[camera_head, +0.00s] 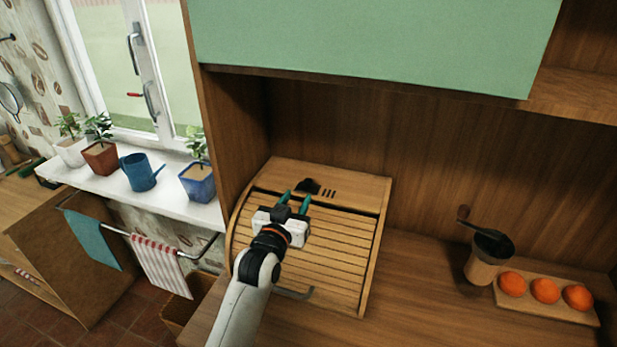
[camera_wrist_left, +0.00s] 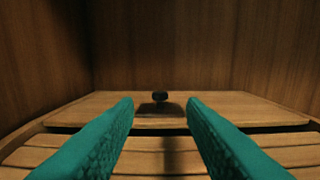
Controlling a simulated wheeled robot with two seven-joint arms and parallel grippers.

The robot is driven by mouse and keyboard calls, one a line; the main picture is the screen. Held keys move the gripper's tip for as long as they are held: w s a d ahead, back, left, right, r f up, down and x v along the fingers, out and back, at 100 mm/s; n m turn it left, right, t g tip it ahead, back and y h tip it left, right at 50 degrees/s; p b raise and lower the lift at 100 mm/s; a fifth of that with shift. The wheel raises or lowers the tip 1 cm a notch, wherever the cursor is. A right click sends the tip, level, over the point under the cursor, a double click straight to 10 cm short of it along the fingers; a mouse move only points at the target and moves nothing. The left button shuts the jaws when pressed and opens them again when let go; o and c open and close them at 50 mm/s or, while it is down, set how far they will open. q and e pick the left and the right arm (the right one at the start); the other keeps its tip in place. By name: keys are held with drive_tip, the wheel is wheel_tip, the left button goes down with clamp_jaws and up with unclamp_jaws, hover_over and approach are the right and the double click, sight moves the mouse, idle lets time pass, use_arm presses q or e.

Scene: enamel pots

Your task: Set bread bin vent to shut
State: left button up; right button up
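The wooden bread bin (camera_head: 335,256) with a slatted roll front stands on the counter in the head view. On its top is the vent, a dark plate with a small dark knob (camera_head: 311,186) beside several dark slots (camera_head: 329,193). The knob also shows in the left wrist view (camera_wrist_left: 160,97), standing on the dark plate (camera_wrist_left: 160,109). My left gripper (camera_head: 294,197) is over the front of the bin, its green fingers pointing at the knob. In the left wrist view the fingers (camera_wrist_left: 160,110) are wide apart with nothing between them; the knob is beyond their tips. My right gripper is not in view.
A green cabinet front (camera_head: 375,40) hangs above the bin. A wooden side panel (camera_head: 235,130) is close on the left. The counter between is clear.

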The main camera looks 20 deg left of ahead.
sight(307, 183)
use_arm(q)
drive_tip(key=w, duration=0.4)
drive_tip(key=shift+w+d, duration=0.1)
drive_tip(key=w+p, duration=0.1)
drive_tip(key=w, duration=0.2)
drive_tip(key=shift+w+f, duration=0.1)
drive_tip(key=shift+w, duration=0.85)
clamp_jaws()
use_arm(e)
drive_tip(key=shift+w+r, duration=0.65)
